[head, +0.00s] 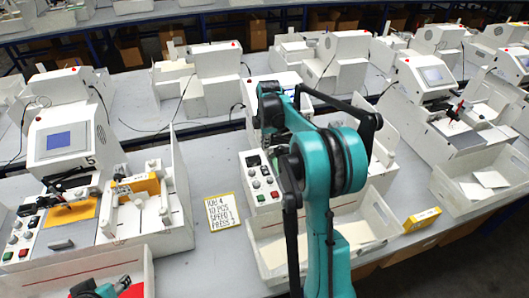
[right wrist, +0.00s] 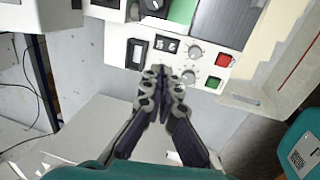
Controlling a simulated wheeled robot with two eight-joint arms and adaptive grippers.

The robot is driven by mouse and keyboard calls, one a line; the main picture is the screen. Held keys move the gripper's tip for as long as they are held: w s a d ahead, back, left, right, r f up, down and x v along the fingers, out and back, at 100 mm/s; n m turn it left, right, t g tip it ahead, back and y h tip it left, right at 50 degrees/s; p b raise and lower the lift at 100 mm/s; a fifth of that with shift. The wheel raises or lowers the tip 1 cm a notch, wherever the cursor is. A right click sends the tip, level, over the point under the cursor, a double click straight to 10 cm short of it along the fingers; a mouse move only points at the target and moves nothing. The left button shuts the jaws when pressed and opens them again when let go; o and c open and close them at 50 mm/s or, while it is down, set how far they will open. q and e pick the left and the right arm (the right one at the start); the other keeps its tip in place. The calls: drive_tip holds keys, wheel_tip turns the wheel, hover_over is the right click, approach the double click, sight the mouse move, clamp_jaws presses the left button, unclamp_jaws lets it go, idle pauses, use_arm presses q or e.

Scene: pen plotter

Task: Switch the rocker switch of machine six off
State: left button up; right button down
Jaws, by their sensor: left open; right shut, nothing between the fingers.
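My left gripper (head: 104,288) is open at the bottom left.
A middle machine's panel (head: 260,178) is beside my right arm. A yellow-edged note (head: 221,211) lies between the machines. Grey table surface shows around the note.

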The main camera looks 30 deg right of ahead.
sight(263, 168)
drive_tip(key=f, duration=0.4)
drive_tip(key=w+f, duration=0.1)
drive_tip(key=f, duration=0.3)
drive_tip(key=w+f+b, duration=0.1)
drive_tip(key=f, duration=0.3)
drive_tip(key=shift+d+f, duration=0.25)
drive_tip(key=shift+w+f+g+b, duration=0.2)
drive_tip(key=shift+f+g+b, duration=0.3)
drive_tip(key=shift+g+b, duration=0.1)
drive_tip(key=shift+s+r, duration=0.1)
drive_tip(key=shift+r, duration=0.05)
